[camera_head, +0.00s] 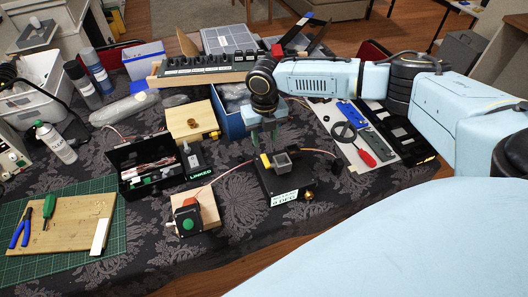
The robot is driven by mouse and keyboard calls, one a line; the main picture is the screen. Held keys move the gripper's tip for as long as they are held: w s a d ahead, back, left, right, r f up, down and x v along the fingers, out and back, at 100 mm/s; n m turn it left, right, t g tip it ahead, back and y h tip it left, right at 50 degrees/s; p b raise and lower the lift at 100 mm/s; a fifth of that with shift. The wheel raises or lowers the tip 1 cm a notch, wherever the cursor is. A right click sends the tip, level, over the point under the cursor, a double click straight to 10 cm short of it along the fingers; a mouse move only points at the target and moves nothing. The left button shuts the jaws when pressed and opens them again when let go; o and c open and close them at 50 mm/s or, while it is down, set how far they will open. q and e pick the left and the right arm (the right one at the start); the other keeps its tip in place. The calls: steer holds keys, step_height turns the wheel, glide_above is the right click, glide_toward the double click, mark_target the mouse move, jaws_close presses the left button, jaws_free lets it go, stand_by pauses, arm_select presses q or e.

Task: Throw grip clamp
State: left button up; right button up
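A black box (294,186) with a white label stands on the dark patterned tablecloth. On its top are a grey square block (281,163) and a small yellow piece (265,160); this may be the clamp, but I cannot tell for sure. My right gripper (265,137) points down just above and behind the grey block, apart from it as far as I can see. Its two fingers are spread, with nothing visible between them. The arm reaches in from the right. My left gripper is not in view.
A blue bin (230,126) stands just behind the gripper. A wooden block (192,119), an open black case (128,164) and a green button box (188,222) lie to the left. Wires cross the cloth.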

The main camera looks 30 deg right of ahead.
mark_target(264, 157)
step_height(264, 157, down, 8)
steer(key=shift+r, duration=0.15)
steer(key=shift+c, duration=0.5)
jaws_close()
